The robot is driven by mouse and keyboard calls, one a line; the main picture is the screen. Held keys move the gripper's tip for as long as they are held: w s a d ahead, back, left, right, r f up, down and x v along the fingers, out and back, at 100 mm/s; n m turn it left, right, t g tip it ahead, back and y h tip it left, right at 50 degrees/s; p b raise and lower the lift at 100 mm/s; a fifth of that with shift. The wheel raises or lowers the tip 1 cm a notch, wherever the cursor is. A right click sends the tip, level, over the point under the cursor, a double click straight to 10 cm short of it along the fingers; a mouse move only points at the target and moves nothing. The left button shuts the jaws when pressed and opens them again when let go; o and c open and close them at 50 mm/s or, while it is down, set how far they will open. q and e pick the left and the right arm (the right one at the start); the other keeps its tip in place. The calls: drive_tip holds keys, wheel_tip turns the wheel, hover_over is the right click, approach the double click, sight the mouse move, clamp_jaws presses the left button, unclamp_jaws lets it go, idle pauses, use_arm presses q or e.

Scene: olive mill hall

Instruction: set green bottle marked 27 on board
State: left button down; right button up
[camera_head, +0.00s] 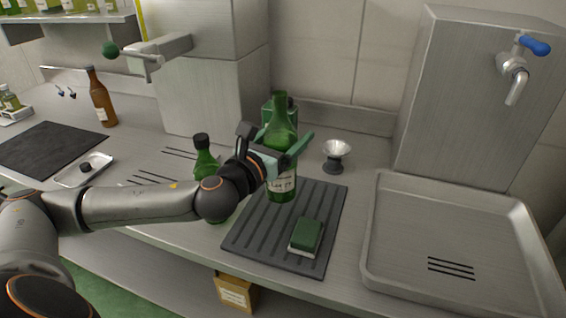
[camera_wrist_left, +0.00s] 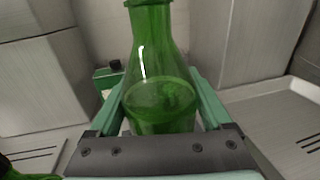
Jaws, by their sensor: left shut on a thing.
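A tall green glass bottle (camera_head: 281,130) with a pale label stands upright over the back part of the dark ribbed board (camera_head: 256,238). The label reads something like "LOT" with a number I cannot make out surely. My left gripper (camera_head: 285,160) is shut around the bottle's body. In the left wrist view the bottle (camera_wrist_left: 160,90) is upright between the two green fingers, its base hidden. In the head view its base is at the board's surface; I cannot tell whether it touches. My right gripper is not in view.
A green sponge-like block (camera_head: 307,234) lies on the board's front right. A black-capped green bottle (camera_head: 204,158) stands behind my left arm. A brown bottle (camera_head: 101,100) stands far left.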

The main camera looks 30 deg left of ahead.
use_arm(q)
drive_tip(key=w+a+f+b, duration=0.2)
drive_tip(key=w+a+f, duration=0.1)
drive_tip(key=f, duration=0.6)
drive_tip(key=shift+w+a, duration=0.4)
drive_tip(key=shift+w, duration=0.2)
drive_tip(key=shift+f, duration=0.2)
drive_tip(key=shift+f, duration=0.1)
unclamp_jaws()
